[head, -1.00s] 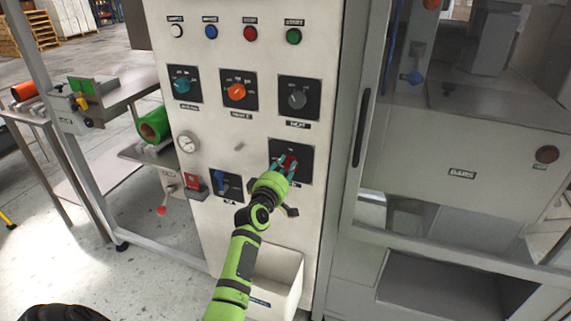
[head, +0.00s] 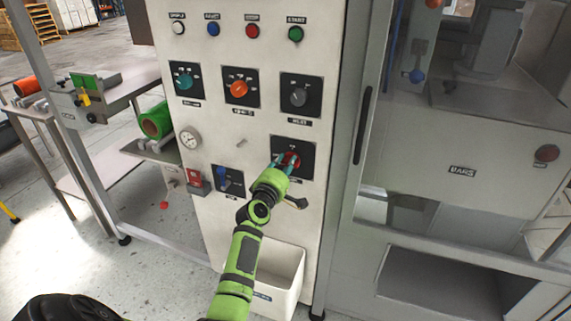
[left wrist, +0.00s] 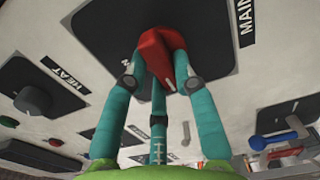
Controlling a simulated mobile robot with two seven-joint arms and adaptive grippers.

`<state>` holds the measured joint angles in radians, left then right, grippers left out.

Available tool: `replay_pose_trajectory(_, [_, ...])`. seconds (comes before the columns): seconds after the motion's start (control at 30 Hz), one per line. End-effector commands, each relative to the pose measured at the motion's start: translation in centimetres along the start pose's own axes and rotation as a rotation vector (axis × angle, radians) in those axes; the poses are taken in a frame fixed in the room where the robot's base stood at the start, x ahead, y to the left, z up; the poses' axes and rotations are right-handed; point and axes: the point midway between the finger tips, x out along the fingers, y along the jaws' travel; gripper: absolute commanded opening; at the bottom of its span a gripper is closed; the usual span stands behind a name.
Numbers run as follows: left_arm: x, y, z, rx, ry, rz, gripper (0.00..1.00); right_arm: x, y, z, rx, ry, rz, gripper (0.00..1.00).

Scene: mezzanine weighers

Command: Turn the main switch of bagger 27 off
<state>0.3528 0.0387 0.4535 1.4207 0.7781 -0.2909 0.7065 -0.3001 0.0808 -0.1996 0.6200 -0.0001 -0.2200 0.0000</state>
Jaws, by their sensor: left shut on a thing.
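The main switch is a red knob (head: 291,158) on a black square plate (head: 306,148) on the light cabinet front. In the left wrist view the red knob (left wrist: 160,52) stands beside a label reading MAIN (left wrist: 245,16). My left gripper (head: 281,162) is at the knob, its teal fingers shut on it. In the left wrist view the fingers (left wrist: 158,82) sit on both sides of the knob. Part of the plate is hidden behind the gripper. The knob's exact setting cannot be told. My right gripper is not in view.
Nearby on the panel are a grey knob (head: 298,97), an orange knob (head: 238,89), a teal knob (head: 184,80) and a blue switch (head: 224,176). A gauge (head: 190,138) is at the left. A white bin (head: 286,268) hangs below. A glazed door with a dark handle (head: 362,125) is at the right.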

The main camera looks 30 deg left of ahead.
Motion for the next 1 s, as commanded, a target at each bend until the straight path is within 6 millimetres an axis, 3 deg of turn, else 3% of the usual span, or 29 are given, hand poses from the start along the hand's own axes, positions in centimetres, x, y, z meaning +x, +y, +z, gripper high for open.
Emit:
replay_pose_trajectory(0.2, [0.0,0.1,0.1,-0.006,-0.001,0.003,0.0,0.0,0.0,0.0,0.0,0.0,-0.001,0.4])
replay_pose_trajectory(0.23, [0.0,0.1,0.1,-0.006,-0.001,0.003,0.31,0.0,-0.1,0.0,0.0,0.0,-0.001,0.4])
replay_pose_trajectory(0.3, [0.0,0.1,0.1,-0.005,-0.001,0.003,0.52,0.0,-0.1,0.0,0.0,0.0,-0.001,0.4])
replay_pose_trajectory(0.73, [-0.6,0.0,0.1,-0.002,0.0,0.001,0.52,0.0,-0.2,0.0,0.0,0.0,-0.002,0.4])
replay_pose_trajectory(1.0, [-5.0,-0.1,0.0,-0.003,0.001,0.0,0.52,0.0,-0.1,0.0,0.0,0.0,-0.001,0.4])
